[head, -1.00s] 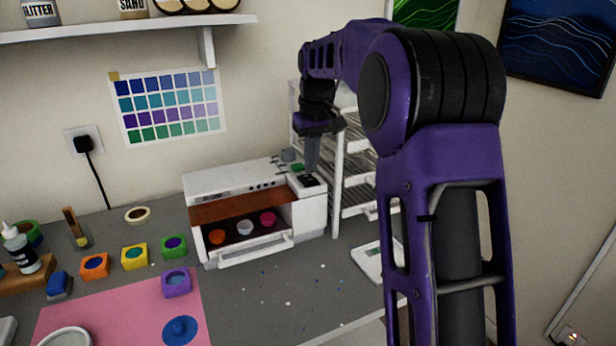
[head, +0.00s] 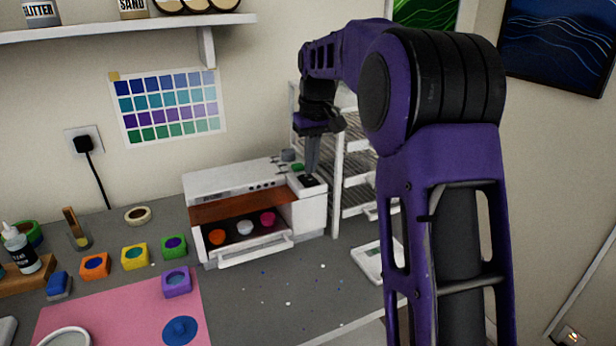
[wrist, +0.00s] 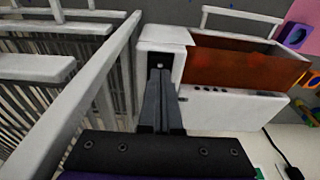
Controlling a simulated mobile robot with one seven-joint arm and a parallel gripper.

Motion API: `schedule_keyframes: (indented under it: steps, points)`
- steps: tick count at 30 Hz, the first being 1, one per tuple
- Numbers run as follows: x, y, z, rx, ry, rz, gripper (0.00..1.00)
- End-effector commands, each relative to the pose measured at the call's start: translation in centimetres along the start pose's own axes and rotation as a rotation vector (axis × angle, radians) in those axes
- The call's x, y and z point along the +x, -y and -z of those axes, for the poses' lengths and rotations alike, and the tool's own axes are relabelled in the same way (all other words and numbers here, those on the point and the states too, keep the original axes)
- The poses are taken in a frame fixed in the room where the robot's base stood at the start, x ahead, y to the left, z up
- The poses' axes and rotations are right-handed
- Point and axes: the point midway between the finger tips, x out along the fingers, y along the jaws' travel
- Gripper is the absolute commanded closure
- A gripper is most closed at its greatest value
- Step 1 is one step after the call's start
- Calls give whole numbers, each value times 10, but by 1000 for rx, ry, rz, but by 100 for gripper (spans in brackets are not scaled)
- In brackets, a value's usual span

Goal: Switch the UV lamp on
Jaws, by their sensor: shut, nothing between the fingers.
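The UV lamp (head: 235,188) is a white box with an orange-brown window and an open front drawer, standing on the grey bench against the wall. Its small black switch panel (head: 307,182) lies on top at the right end. My gripper (head: 312,170) is shut and empty, pointing down with its fingertips at that panel. In the wrist view the fingers of my gripper (wrist: 161,78) reach the end of the lamp (wrist: 225,108) and cover most of the panel. I cannot tell if they touch the switch, or which way it is set.
Several small moulds with coloured fill sit in the drawer (head: 255,250). A white wire rack (head: 350,195) stands close on the right of the lamp. A white scale (head: 368,262) lies in front of the rack. Coloured moulds and a pink mat (head: 120,310) are at left.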

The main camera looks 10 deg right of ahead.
Motion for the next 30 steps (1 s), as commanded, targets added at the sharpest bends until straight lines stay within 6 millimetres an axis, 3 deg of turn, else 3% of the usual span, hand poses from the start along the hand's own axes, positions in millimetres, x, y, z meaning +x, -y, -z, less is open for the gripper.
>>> schedule_keyframes:
  steps: [30]
  points:
    - [12,0,-2,0,0,0,100]
